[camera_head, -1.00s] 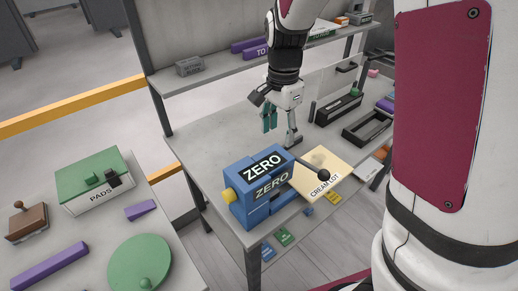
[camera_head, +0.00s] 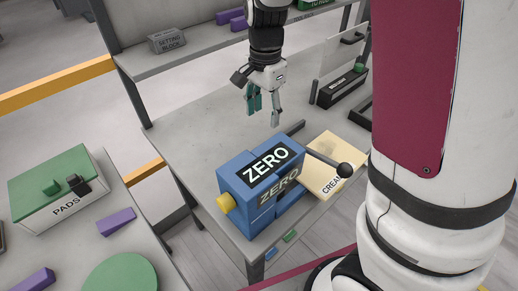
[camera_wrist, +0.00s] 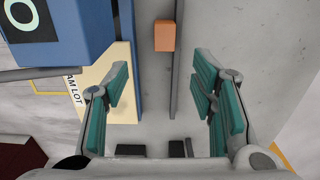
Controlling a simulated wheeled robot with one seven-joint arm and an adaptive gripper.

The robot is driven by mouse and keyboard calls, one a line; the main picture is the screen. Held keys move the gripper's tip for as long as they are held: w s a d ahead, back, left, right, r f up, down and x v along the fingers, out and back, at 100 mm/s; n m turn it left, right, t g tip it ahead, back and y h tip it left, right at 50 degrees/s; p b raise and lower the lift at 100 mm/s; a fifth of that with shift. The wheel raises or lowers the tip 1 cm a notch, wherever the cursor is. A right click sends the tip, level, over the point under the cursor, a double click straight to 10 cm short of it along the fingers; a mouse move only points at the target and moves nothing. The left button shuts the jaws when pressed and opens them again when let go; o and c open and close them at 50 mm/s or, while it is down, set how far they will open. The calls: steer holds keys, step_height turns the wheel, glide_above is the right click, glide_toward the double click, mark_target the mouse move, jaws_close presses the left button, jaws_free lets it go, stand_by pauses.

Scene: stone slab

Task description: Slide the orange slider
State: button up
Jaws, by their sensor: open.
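The orange slider (camera_wrist: 164,35) is a small orange block at the top middle of the wrist view. It sits in a pale strip between a blue edge on its left and a dark grey rail (camera_wrist: 178,55) on its right. My gripper (camera_wrist: 160,88) is open and empty, with teal finger pads. The slider lies between the two fingers' lines but ahead of them, with no contact seen. In the head view my gripper (camera_head: 264,116) points down above the grey slab, behind the blue ZERO block.
A shelf (camera_head: 200,57) runs behind. The grey slab (camera_head: 200,130) is clear left of my gripper.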

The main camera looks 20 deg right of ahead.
steer(key=f, duration=0.5)
steer(key=f+b, duration=0.1)
steer(key=f, duration=0.9)
steer(key=shift+w, duration=0.4)
